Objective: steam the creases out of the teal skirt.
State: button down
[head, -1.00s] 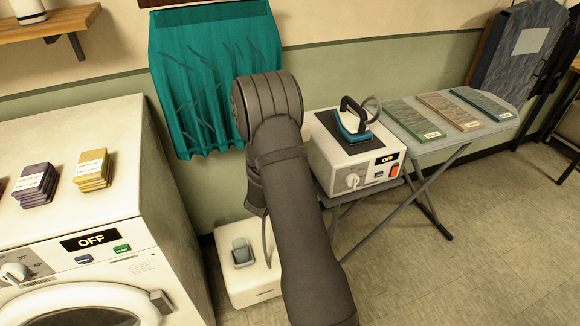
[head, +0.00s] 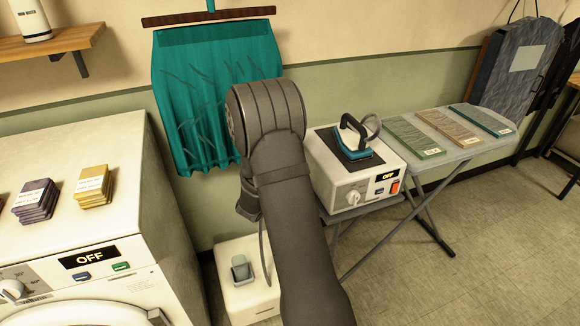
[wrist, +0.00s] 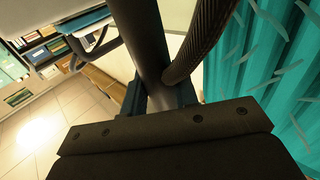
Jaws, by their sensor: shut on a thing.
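The teal skirt (head: 200,75) hangs on the wall from a dark bar, with several crease lines across its cloth. In the wrist view, the creased skirt (wrist: 275,70) fills the right side. My gripper (wrist: 160,98) is shut on a dark steamer wand (wrist: 140,40), with a ribbed hose (wrist: 203,40) beside it. In the head view my arm hides the gripper, the wand's head and the skirt's lower right part. The white steamer base (head: 255,298) stands on the floor below the skirt, with a grey holder on top. I cannot tell whether the wand touches the cloth.
A white washing machine (head: 150,200) showing OFF stands at left with cloth stacks on top. An iron (head: 355,145) rests on a white station (head: 330,180), also showing OFF. An ironing board (head: 468,145) with folded cloths stands at right. Floor at right is clear.

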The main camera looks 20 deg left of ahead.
jog(key=s+a+r+n+t+y, duration=0.15)
jog(key=s+a+r, duration=0.25)
jog(key=a+r, duration=0.45)
jog(key=s+a+r+n+t, duration=0.2)
jog(key=s+a+r+n, duration=0.15)
jog(key=a+r, duration=0.5)
jog(key=shift+w+a, duration=1.6)
jog(key=shift+a, duration=0.1)
jog(key=shift+f, duration=14.85)
jog(key=shift+m, duration=0.3)
jog(key=shift+s+d, duration=1.7)
